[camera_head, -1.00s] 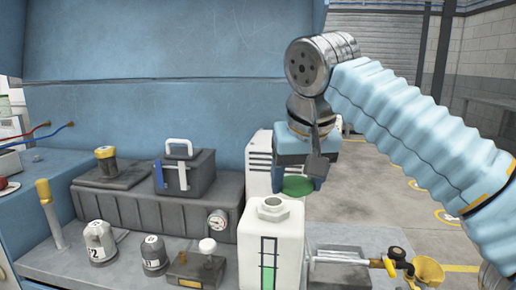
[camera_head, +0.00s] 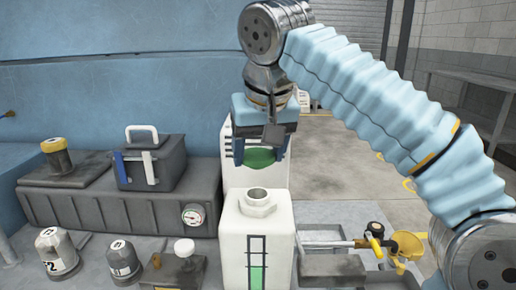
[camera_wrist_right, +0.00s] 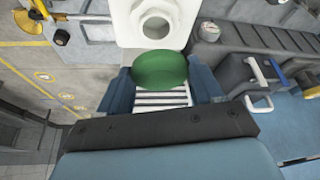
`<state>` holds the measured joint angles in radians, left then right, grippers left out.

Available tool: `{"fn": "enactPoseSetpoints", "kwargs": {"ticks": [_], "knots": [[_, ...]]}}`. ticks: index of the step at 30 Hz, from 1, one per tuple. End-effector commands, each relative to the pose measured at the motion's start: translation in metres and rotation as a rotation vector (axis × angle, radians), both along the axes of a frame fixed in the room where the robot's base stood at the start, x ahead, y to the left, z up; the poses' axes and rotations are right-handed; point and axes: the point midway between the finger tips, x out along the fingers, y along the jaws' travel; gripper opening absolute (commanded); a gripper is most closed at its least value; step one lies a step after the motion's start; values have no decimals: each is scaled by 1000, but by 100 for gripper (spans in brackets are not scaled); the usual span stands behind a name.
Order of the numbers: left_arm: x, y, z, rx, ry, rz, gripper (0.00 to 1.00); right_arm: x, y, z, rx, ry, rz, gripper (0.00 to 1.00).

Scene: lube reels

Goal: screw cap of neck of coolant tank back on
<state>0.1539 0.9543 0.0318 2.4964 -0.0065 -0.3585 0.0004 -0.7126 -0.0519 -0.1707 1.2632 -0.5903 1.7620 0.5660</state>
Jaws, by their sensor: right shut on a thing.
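The white coolant tank (camera_head: 272,238) stands on the bench with a green level showing in its front gauge. Its neck (camera_head: 257,198) is open at the top, and the open hole also shows in the right wrist view (camera_wrist_right: 156,24). My right gripper (camera_head: 262,158) is shut on the green cap (camera_head: 260,158), holding it above and a little behind the neck, apart from it. In the right wrist view the green cap (camera_wrist_right: 159,70) sits between the two blue fingers. My left gripper is not in view.
A vented white box (camera_head: 243,174) stands behind the tank. Left are a dark case (camera_head: 150,168), a pressure gauge (camera_head: 193,214) and several capped containers. Right of the tank lie a metal rod and yellow funnel (camera_head: 408,246). Open floor lies beyond.

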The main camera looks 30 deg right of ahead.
Motion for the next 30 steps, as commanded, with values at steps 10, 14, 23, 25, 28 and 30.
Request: {"fn": "enactPoseSetpoints", "kwargs": {"ticks": [10, 14, 23, 25, 28, 30], "knots": [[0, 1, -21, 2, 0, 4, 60, 0, 0, -25, 0, 0, 0, 27], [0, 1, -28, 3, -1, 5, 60, 0, 0, -34, 0, 0, 0, 27], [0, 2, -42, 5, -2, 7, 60, 0, 0, -52, 1, -1, 0, 27], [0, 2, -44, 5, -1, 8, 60, 0, 0, -54, 1, -1, 0, 27], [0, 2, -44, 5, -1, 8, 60, 0, 0, -55, 1, -1, 0, 27], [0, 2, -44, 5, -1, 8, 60, 0, 0, -55, 1, -1, 0, 27]]}}
